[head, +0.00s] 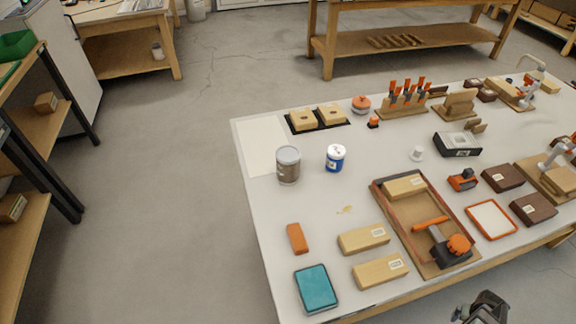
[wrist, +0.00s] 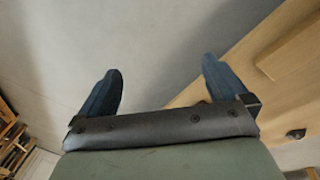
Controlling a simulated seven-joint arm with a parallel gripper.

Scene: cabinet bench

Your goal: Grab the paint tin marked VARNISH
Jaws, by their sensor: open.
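Two tins stand upright on the white bench top (head: 330,205), near its left end. One is a larger grey-brown tin with a grey lid (head: 288,166). The other is a smaller blue tin with a white top (head: 335,159). I cannot read VARNISH on either at this size. My gripper (head: 482,308) shows at the bottom right of the head view, in front of the bench's near edge and well away from both tins. In the wrist view my gripper (wrist: 160,75) has its two fingers wide apart with nothing between them. Neither tin is in the wrist view.
Near the tins are an orange block (head: 297,238), a teal box (head: 316,288) and wooden blocks (head: 363,239). A wooden tray (head: 406,222) with an orange-handled tool lies between my gripper and the tins. A white sheet (head: 262,147) lies behind the grey-brown tin.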

